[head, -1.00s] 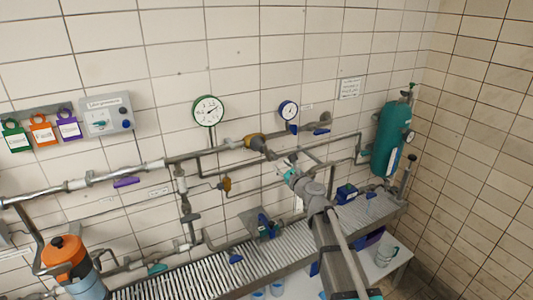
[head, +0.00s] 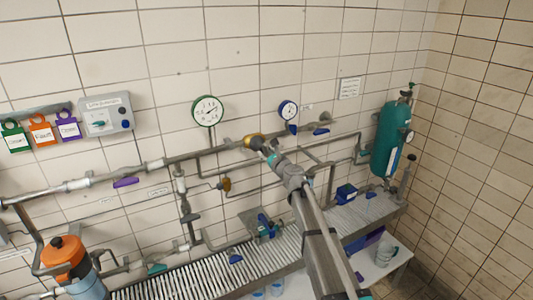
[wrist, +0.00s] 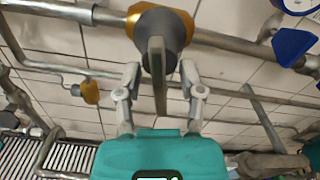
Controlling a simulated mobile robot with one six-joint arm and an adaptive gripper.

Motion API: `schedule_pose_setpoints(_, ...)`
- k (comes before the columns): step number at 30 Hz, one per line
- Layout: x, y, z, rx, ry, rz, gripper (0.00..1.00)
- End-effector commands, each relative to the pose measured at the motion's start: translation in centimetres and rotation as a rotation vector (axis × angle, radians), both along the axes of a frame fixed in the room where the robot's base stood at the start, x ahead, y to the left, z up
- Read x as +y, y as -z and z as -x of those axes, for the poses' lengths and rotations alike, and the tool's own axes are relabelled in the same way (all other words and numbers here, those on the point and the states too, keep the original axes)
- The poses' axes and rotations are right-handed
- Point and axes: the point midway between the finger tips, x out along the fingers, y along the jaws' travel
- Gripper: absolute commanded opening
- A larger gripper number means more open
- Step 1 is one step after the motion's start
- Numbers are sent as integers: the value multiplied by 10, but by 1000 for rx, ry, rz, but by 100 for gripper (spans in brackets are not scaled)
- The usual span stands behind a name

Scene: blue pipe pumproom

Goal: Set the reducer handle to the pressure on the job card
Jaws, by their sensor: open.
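The reducer (head: 255,142) is a brass-yellow body on the upper pipe, partly behind my gripper in the head view. In the wrist view its yellow collar (wrist: 181,25) shows around a grey hub, with a flat grey handle (wrist: 157,62) pointing down. My gripper (wrist: 161,72) is open, one finger on each side of the handle, with gaps showing; contact is not seen. In the head view my gripper (head: 270,154) is just below right of the reducer. A white card (head: 349,88) hangs on the wall; its text is unreadable, and I cannot tell if it is the job card.
A green-rimmed gauge (head: 208,111) and a blue-rimmed gauge (head: 288,110) are above the pipe. A blue lever (wrist: 293,46) is right of the reducer. A small brass valve (wrist: 90,91) hangs lower left. A teal cylinder (head: 390,139) stands at right.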

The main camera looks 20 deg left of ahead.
Motion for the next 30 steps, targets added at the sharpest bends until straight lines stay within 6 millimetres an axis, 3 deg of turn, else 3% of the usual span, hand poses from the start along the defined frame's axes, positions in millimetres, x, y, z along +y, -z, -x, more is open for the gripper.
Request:
schedule_pose_setpoints(7, 0, 0, 0, 0, 0, 0, 48)
schedule_pose_setpoints(15, 0, 0, 0, 0, 0, 0, 0)
schedule_pose_setpoints(30, 0, 0, 0, 30, 1, -26, 0)
